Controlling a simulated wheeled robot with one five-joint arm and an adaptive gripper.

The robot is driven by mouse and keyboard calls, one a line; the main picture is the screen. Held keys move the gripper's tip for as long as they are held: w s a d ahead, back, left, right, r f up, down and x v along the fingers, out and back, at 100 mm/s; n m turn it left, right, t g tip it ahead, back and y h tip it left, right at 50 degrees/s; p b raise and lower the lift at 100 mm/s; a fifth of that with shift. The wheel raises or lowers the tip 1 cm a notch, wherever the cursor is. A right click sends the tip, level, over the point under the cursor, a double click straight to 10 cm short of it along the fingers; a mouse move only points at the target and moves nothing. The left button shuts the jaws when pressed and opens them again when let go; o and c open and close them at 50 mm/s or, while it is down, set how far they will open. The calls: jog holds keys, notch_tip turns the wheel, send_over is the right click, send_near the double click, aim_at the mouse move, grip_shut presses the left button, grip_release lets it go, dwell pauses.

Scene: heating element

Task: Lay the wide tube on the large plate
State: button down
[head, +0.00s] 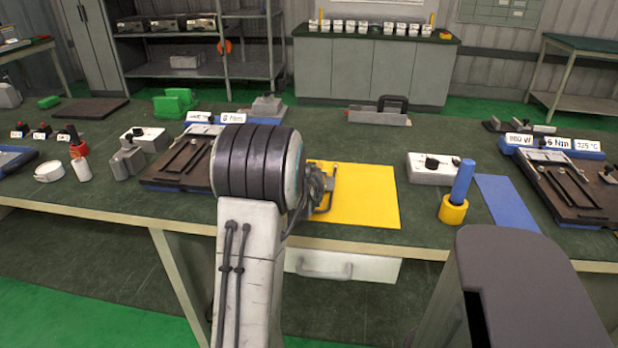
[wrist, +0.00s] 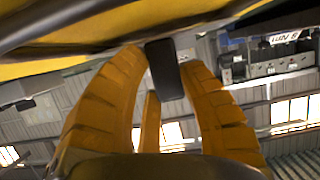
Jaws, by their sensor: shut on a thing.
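The yellow flat sheet (head: 365,195), which looks like the large plate, lies on the workbench in the middle of the head view. My gripper (head: 322,190) is over its left part, mostly hidden behind my own arm. In the wrist view, the yellow ribbed fingers of my gripper (wrist: 163,75) close toward a dark block-like piece (wrist: 163,70) between their tips. I cannot tell whether this is the wide tube.
A narrower blue sheet (head: 506,202) lies right of the blue cylinder. A white box (head: 432,168) stands behind. Dark fixtures flank the work area, left (head: 172,170) and right (head: 570,190). The right part of the yellow sheet is clear.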

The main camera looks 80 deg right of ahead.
jog(key=shift+r, duration=0.2)
jog(key=shift+f, duration=0.1)
jog(key=c, duration=0.9)
grip_release()
jog(key=shift+f, duration=0.1)
jog(key=shift+o, duration=0.2)
jog(key=shift+r, duration=0.2)
jog(key=shift+a, duration=0.1)
